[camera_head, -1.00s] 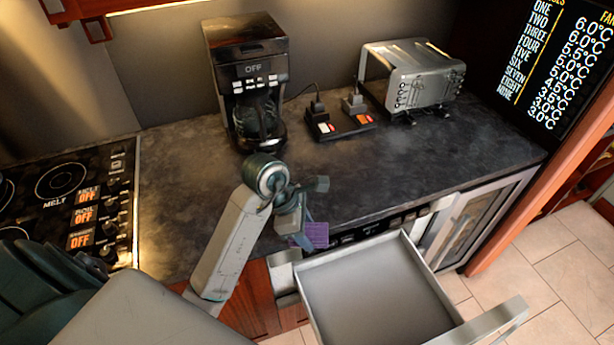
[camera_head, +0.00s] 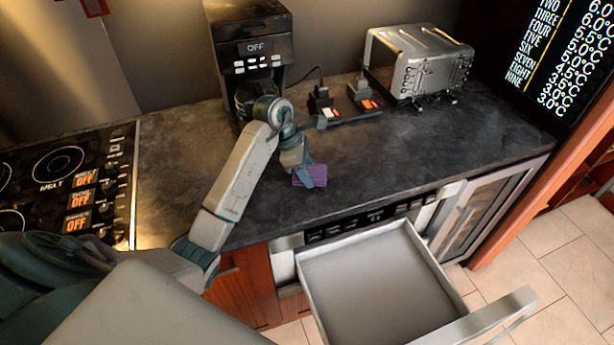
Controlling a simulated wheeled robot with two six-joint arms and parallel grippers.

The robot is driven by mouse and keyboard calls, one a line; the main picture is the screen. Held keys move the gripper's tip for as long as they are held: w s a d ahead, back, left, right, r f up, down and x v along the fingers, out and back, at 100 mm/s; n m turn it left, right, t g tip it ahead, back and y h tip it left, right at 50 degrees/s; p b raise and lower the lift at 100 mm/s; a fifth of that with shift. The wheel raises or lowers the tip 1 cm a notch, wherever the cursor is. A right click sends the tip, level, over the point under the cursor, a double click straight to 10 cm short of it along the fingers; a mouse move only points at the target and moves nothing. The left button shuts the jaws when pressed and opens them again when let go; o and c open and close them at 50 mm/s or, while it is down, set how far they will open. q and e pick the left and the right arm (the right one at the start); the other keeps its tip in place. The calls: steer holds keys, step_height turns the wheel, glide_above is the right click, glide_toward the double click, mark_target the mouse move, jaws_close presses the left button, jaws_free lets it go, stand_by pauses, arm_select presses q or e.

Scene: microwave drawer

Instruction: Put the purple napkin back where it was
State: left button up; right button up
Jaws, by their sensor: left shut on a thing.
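The purple napkin (camera_head: 312,178) hangs at the tips of my left gripper (camera_head: 305,172), which is shut on it. The gripper points down over the dark countertop (camera_head: 400,160), in front of the coffee maker and back from the counter's front edge. I cannot tell whether the napkin touches the counter. An open, empty drawer (camera_head: 376,278) juts out below the counter, to the right of and nearer than the napkin. My right gripper is not in view.
A coffee maker (camera_head: 248,45) stands behind my left arm. A power strip (camera_head: 345,112) and a silver toaster (camera_head: 418,62) are to its right. A cooktop (camera_head: 65,175) is at the left. The counter's right half is clear in front of the toaster.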

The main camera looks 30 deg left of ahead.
arm_select(q)
steer(key=shift+f, duration=0.9)
steer(key=shift+f, duration=0.1)
steer(key=o, duration=0.5)
steer(key=shift+b, duration=0.35)
steer(key=o, duration=0.4)
steer(key=shift+o, duration=0.2)
steer(key=shift+r, duration=0.25)
steer(key=b+v, duration=0.2)
steer(key=v, duration=0.2)
steer(key=shift+a+r, duration=0.2)
steer(key=p+v, duration=0.4)
steer(key=v, duration=0.3)
